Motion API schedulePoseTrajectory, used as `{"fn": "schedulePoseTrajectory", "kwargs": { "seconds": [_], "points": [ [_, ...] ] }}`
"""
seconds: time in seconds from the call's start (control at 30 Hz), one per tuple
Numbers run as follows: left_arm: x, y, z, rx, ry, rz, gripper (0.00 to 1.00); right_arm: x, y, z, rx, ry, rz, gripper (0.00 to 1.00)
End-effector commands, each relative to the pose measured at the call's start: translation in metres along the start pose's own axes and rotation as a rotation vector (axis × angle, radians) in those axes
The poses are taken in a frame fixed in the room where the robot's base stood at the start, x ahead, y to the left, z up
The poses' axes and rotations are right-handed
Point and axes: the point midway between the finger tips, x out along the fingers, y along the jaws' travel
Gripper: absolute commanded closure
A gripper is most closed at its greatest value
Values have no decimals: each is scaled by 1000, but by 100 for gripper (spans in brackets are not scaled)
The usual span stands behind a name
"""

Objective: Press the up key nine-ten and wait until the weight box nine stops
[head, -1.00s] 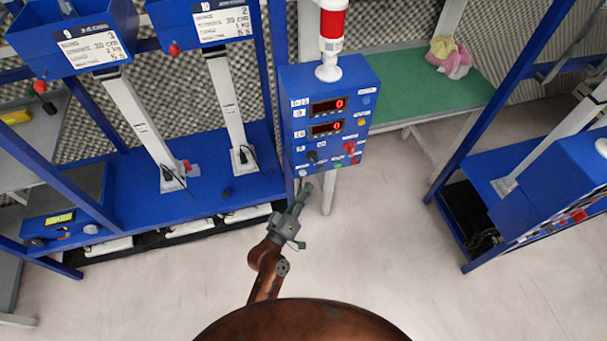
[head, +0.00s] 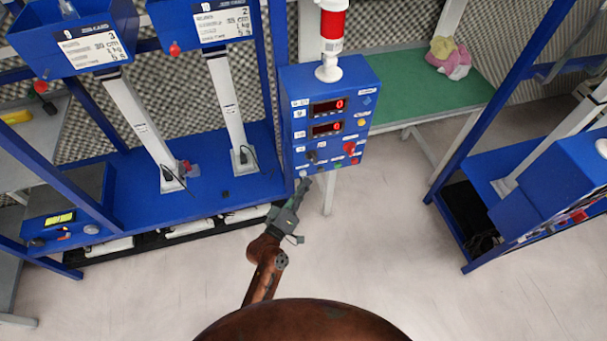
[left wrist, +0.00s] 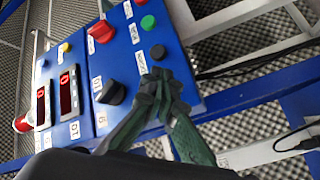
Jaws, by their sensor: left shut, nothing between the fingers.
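The blue control box (head: 328,110) stands in the middle of the head view, with two red displays (head: 328,107) that each read 0. In the left wrist view its face shows a black knob (left wrist: 112,92), a red switch (left wrist: 101,31), a green key (left wrist: 147,22) and a black key (left wrist: 157,52). My left gripper (head: 303,182) is shut and empty, its tips at the box's lower left corner. In the left wrist view the closed fingertips (left wrist: 158,80) cover part of that corner; contact cannot be told. Weight box nine (head: 70,35) is blue, at the upper left. My right gripper is out of view.
Weight box ten (head: 205,20) hangs right of box nine, above a blue base (head: 225,180). A red lamp (head: 332,25) tops the control box. A green table (head: 420,85) stands behind right, a blue frame (head: 560,185) at the right. The front floor is clear.

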Motion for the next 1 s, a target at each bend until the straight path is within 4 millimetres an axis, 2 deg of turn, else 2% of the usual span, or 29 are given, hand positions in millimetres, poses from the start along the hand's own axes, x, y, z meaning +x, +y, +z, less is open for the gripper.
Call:
{"fn": "schedulePoseTrajectory", "kwargs": {
  "seconds": [1.0],
  "points": [
    [6, -4, -5, 1, 1, 0, 100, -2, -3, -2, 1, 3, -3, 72]
  ]
}}
